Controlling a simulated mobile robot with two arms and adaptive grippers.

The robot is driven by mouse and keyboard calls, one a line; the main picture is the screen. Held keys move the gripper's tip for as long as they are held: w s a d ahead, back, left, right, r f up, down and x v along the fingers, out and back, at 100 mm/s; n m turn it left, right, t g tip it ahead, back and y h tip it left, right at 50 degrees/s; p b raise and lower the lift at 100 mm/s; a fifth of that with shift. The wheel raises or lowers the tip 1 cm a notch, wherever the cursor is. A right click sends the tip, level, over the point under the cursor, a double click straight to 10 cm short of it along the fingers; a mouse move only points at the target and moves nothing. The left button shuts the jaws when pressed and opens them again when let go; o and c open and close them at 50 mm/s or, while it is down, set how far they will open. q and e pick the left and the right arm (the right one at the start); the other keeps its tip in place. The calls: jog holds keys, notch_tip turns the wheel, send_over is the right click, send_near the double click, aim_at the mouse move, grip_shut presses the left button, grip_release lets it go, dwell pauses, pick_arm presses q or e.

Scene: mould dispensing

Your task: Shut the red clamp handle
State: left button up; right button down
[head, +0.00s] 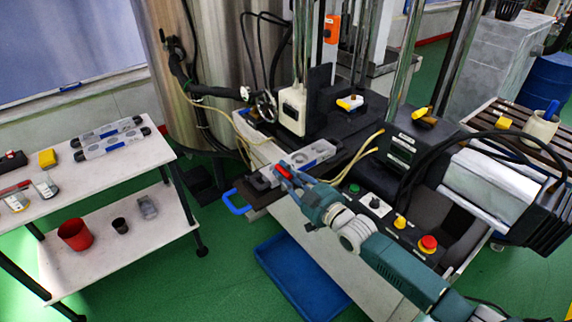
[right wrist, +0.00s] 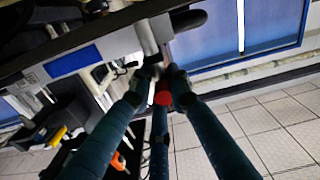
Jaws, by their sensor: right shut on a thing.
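The red clamp handle (head: 283,172) is at the front end of the machine's bed, beside a grey mould (head: 312,152). My right gripper (head: 284,177) is at the handle, its fingers around it. In the right wrist view the red handle (right wrist: 163,97) shows between the fingertips of the right gripper (right wrist: 162,82), which is shut on it. A metal rod runs from the handle up to the grey body with a blue label (right wrist: 72,61). The fingers hide part of the handle, so its exact angle is hard to tell. My left gripper is not in view.
A blue handle (head: 236,202) sticks out of the bed's front left. A panel with a red button (head: 428,243) lies beside my right arm. A blue tray (head: 300,280) is on the floor. A white cart (head: 110,165) with moulds and cups stands left.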

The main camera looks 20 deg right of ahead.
jog(key=shift+w+r, duration=0.15)
jog(key=shift+r, duration=0.4)
jog(key=c, duration=1.7)
grip_release()
jog(key=shift+f, duration=0.35)
jog(key=v, duration=1.2)
jog(key=shift+a, duration=0.1)
